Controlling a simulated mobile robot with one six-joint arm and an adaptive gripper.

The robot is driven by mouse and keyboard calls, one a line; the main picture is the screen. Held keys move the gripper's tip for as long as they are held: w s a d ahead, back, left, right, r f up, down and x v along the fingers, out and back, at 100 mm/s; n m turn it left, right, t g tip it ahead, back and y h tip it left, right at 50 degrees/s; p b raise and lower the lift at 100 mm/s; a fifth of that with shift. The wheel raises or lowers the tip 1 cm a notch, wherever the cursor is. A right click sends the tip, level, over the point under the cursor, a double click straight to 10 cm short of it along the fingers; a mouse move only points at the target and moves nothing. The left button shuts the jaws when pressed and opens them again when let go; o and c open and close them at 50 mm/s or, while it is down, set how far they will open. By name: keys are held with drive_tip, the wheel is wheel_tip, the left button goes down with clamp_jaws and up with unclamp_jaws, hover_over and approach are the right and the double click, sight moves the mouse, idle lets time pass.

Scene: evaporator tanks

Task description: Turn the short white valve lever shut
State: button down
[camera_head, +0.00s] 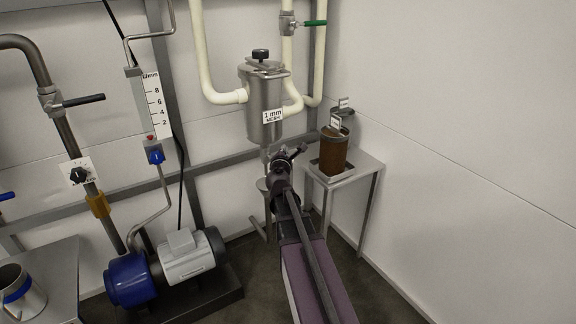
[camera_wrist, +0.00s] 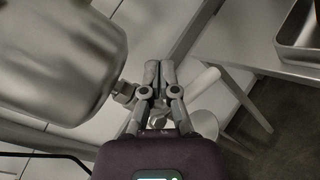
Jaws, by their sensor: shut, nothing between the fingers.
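The short white valve lever (camera_wrist: 200,83) shows in the wrist view as a pale rod just right of my fingers. Its inner end is partly hidden behind them. The metal valve fitting (camera_wrist: 124,92) sits left of the fingers, under the steel filter tank (camera_wrist: 55,60). My gripper (camera_wrist: 159,72) is shut and empty, its fingertips together between fitting and lever. I cannot tell whether it touches the lever. In the head view my gripper (camera_head: 287,156) is just below the filter tank (camera_head: 263,105), and I cannot make out the lever there.
A small steel table (camera_head: 345,170) with a brown-filled container (camera_head: 333,153) stands close on the right. A funnel (camera_wrist: 200,124) is below the valve. A blue and grey pump (camera_head: 165,265) stands on the floor at left. Cream pipes (camera_head: 203,50) rise behind the tank.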

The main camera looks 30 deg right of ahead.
drive_tip(key=s+d+f+n+g+y+p, duration=0.1)
drive_tip(key=s+d+f+n+g+y, duration=0.1)
drive_tip(key=s+f+n+y, duration=0.4)
drive_tip(key=s+n+y, duration=0.3)
drive_tip(key=n+y, duration=0.4)
drive_tip(key=shift+d+f+g, duration=0.25)
drive_tip(key=shift+f+g, duration=0.1)
drive_tip(key=shift+g, duration=0.05)
drive_tip(key=shift+w, duration=0.1)
drive_tip(key=b+x, duration=0.4)
drive_tip(key=x, duration=0.6)
drive_tip(key=shift+w+d+r+p, duration=0.1)
drive_tip(key=shift+d+r+p, duration=0.1)
drive_tip(key=shift+r+p, duration=0.4)
drive_tip(key=shift+w+d+r+p, duration=0.15)
drive_tip(key=shift+d+r+p, duration=0.1)
drive_tip(key=shift+r+p, duration=0.35)
drive_tip(key=shift+w+d+r+p, duration=0.1)
drive_tip(key=shift+d+r+p, duration=0.1)
drive_tip(key=shift+r+p, duration=0.4)
drive_tip(key=shift+r, duration=0.1)
